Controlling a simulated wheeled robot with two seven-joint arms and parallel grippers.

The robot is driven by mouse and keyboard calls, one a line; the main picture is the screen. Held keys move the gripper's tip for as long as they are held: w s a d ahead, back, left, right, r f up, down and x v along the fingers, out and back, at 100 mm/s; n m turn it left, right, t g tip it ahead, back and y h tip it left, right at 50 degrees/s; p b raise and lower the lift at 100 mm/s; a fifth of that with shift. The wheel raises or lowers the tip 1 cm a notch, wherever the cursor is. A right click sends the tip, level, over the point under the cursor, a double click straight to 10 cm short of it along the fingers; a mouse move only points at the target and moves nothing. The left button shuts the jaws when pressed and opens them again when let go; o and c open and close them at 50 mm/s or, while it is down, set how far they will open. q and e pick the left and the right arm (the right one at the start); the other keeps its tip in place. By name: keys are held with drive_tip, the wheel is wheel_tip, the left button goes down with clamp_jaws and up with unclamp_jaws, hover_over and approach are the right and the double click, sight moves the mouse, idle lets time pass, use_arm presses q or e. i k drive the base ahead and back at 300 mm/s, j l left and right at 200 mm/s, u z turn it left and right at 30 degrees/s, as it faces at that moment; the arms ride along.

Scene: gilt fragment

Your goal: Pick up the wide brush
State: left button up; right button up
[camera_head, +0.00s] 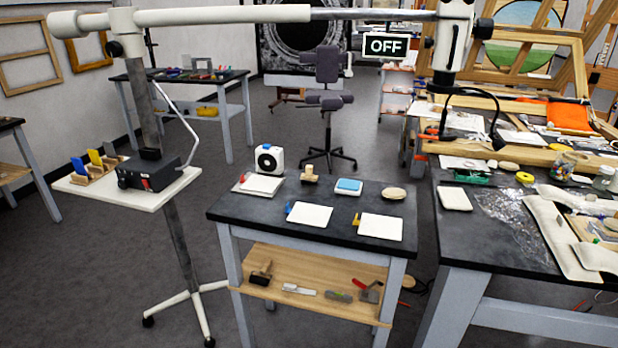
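A dark-headed tool with a short handle (261,273), which looks like a wide brush, lies at the left end of the wooden lower shelf (330,268) of the middle table. A pale, flat tool (299,290), perhaps also a brush, lies to its right on the shelf. It is too small to tell for certain which is the wide brush. Neither of my grippers is in view.
The middle table's dark top (262,214) holds white pads (381,227), a white boxy device (269,159) and a wooden-handled block (309,176). A boom stand (176,235) stands left. A cluttered workbench (478,243) is right. Floor between stand and table is clear.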

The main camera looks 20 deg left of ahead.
sight(308, 176)
drive_tip(key=i+j, duration=0.8)
